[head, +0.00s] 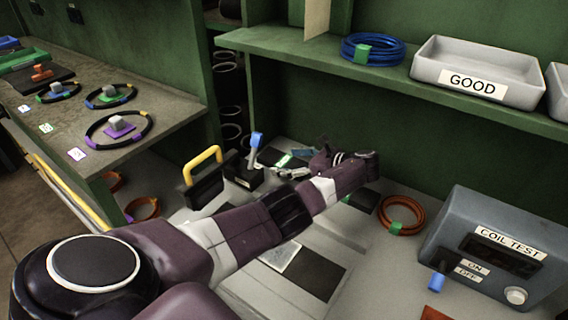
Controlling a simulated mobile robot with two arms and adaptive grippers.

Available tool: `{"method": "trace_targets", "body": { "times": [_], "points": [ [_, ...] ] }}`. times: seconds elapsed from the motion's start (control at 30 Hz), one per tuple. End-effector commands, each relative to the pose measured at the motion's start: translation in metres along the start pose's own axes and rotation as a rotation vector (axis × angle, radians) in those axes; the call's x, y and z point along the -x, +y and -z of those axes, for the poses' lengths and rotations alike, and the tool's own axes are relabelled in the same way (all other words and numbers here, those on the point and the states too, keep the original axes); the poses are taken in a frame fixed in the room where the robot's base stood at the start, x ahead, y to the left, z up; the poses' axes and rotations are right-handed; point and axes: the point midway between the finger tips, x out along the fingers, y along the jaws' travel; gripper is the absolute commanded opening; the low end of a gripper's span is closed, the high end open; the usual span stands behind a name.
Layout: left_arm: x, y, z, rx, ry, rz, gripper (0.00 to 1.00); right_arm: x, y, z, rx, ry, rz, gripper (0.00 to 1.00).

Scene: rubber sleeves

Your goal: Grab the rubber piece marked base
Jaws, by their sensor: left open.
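My left arm reaches in from the lower left across the bench. Its gripper (302,154) is open over the back of the bench, partly hidden by my own wrist. Beside its fingers, to the left, lies a dark flat piece (270,156) with a small green and white mark. I cannot read any word on it, so I cannot tell whether it is the rubber piece marked base. No legible "base" marking shows anywhere. My arm hides part of the bench. My right gripper is not in view.
A yellow-handled block (203,170) and a blue-topped lever (256,145) stand left of the gripper. An orange coil (401,215) and a grey COIL TEST box (497,247) are at right. A shelf (330,57) above holds a blue coil (372,48) and a GOOD tray (478,73).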

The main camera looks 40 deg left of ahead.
Motion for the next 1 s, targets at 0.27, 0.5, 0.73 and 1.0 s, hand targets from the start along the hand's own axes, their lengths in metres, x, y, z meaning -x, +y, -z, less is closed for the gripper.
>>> {"method": "trace_targets", "body": {
  "times": [0.27, 0.5, 0.73, 1.0],
  "points": [
    [0.001, 0.000, 0.000, 0.000, 0.000, 0.000, 0.54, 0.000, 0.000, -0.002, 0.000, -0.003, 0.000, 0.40],
    [0.001, 0.000, 0.000, 0.000, 0.000, 0.000, 0.27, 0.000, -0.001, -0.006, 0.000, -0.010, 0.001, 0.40],
    [0.001, 0.000, -0.001, 0.001, -0.002, 0.001, 0.21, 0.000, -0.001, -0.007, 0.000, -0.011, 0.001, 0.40],
    [0.011, -0.001, -0.026, 0.005, -0.002, 0.003, 0.21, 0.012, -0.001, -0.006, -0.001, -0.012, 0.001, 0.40]
  ]
}}
